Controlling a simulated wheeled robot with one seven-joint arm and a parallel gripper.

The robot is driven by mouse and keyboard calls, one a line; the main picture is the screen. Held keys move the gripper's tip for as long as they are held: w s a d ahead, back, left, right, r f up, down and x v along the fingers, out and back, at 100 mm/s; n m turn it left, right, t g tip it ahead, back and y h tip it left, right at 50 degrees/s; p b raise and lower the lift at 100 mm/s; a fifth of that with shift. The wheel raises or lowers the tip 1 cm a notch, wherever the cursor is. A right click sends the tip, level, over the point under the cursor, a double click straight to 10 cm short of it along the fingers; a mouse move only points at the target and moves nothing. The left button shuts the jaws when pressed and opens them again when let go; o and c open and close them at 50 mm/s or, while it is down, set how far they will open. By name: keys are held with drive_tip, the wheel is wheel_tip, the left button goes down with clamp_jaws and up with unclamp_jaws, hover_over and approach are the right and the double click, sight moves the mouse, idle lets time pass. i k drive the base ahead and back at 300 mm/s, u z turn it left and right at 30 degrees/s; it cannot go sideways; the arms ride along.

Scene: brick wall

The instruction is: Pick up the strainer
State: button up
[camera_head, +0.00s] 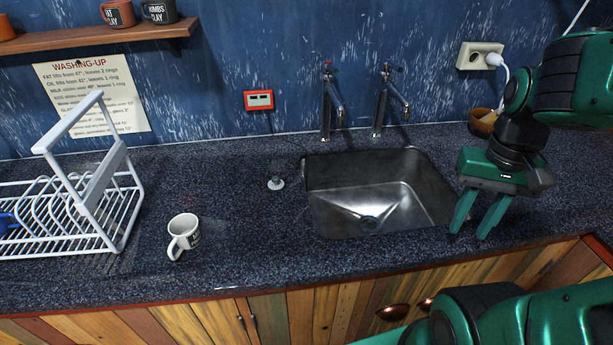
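A small silvery strainer (276,184) with a short upright knob sits on the dark speckled counter, just left of the sink. My gripper (467,234) is at the right, over the front right corner of the sink and the counter beside it. Its two green fingers point down and are apart, with nothing between them. The gripper is well to the right of the strainer, with the sink between them. Nothing covers the strainer.
The metal sink (325,215) has two taps (335,105) behind it. A white mug (184,236) stands front left of the strainer. A white dish rack (120,235) is at far left. A bowl (483,122) stands behind my arm. The counter around the strainer is clear.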

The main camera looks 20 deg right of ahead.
sight(276, 185)
drive_tip(key=z, duration=2.45)
drive_tip(key=k, duration=0.8)
drive_tip(key=u, duration=2.25)
drive_tip(key=i, duration=0.5)
